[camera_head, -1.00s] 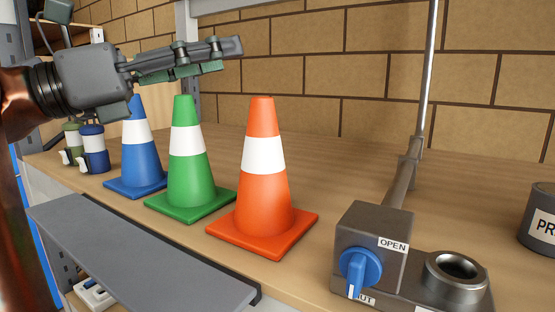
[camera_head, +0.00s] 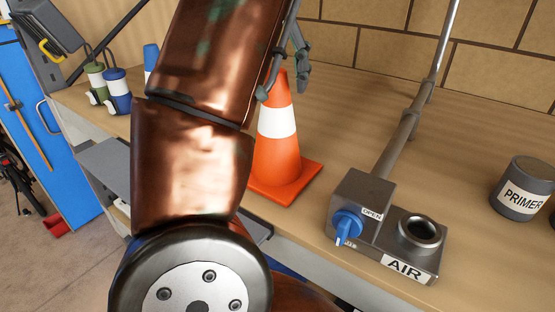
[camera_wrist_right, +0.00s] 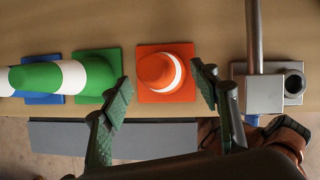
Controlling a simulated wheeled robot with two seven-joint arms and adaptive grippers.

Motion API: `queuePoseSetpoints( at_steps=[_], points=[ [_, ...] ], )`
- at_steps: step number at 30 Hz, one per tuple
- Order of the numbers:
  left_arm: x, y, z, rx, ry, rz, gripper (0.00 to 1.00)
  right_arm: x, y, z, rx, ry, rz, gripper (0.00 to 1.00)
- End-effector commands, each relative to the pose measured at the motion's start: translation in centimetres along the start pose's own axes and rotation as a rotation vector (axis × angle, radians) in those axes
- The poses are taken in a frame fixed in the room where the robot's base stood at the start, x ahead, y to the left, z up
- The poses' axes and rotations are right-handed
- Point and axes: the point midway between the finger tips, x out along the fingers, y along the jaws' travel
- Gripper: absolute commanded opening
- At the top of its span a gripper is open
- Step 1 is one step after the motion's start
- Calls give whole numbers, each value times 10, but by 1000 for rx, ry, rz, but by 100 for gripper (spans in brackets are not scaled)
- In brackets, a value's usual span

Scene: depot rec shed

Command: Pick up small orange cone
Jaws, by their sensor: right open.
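The small orange cone (camera_head: 277,158) has a white band and a square base and stands upright on the wooden bench. In the right wrist view the cone (camera_wrist_right: 157,70) is seen from above, between the spread fingers of my right gripper (camera_wrist_right: 161,80). In the head view my right gripper (camera_head: 283,92) is partly hidden behind my arm, with its fingers by the cone's tip. The right gripper is open and holds nothing. Whether its fingers touch the cone cannot be told. My left gripper is not in view.
A green cone (camera_wrist_right: 40,78) and a blue cone base (camera_wrist_right: 40,98) stand left of the orange cone. An AIR valve block (camera_head: 372,215) with a metal pipe stands to its right. A PRIMER can (camera_head: 522,190) is farther right. A brick wall (camera_head: 390,45) stands behind.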

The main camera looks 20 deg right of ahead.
Motion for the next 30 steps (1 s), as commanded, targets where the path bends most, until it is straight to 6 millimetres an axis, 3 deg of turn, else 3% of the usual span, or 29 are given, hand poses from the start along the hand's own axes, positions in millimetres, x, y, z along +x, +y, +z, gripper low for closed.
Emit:
queuePoseSetpoints(
  at_steps=[1, 8, 15, 24, 30],
  points=[
    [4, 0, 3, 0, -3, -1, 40, 10, 0, 0, 2, 3, -3, 56],
    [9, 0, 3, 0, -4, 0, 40, 34, 4, 5, 4, 0, -6, 56],
    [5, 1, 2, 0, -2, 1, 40, 62, 7, 8, 1, -2, -1, 56],
    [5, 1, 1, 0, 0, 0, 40, 68, 7, 9, 1, -4, -2, 56],
    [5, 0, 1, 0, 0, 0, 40, 68, 7, 9, 1, -4, -2, 42]
  ],
)
